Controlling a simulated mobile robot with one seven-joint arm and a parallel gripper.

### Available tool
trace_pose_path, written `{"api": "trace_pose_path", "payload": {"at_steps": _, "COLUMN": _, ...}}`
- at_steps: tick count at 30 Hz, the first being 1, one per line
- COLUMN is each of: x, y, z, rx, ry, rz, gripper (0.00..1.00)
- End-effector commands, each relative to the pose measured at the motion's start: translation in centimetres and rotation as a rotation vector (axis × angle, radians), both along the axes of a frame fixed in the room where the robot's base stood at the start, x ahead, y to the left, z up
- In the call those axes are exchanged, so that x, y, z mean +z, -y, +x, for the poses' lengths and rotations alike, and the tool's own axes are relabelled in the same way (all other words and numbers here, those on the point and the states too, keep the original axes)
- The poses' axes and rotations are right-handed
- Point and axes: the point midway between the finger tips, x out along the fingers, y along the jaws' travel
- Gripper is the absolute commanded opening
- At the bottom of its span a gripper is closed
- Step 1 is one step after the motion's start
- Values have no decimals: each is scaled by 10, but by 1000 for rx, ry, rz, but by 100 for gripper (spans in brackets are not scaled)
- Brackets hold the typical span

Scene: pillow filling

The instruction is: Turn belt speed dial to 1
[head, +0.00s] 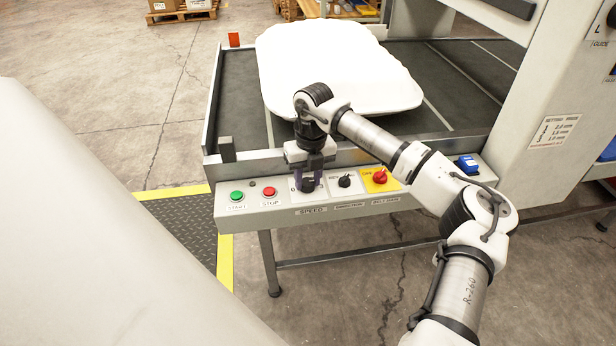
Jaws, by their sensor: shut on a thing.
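The belt speed dial (308,187) is a dark knob on the grey control panel (284,213), above the label SPEED. My gripper (307,180) reaches down onto it from above, its fingers around the knob, and is shut on it. The fingers and wrist hide most of the dial and its scale, so I cannot read which number it points to.
Left of the dial are a green START button (237,196) and a red STOP button (269,192). Right of it are a black knob (344,181), a red knob on a yellow plate (379,177) and a blue part (466,164). A white pillow (335,62) lies on the belt behind.

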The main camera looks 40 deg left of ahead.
Motion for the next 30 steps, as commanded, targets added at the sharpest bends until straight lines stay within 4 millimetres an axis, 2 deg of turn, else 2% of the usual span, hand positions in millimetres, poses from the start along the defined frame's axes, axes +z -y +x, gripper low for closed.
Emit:
{"api": "trace_pose_path", "payload": {"at_steps": 11, "x": 0, "y": 0, "z": 1, "rx": 93, "ry": 2, "rz": 1, "gripper": 10}}
{"api": "trace_pose_path", "payload": {"at_steps": 30, "x": 1, "y": -2, "z": 0, "rx": 659, "ry": 1, "rz": 0, "gripper": 10}}
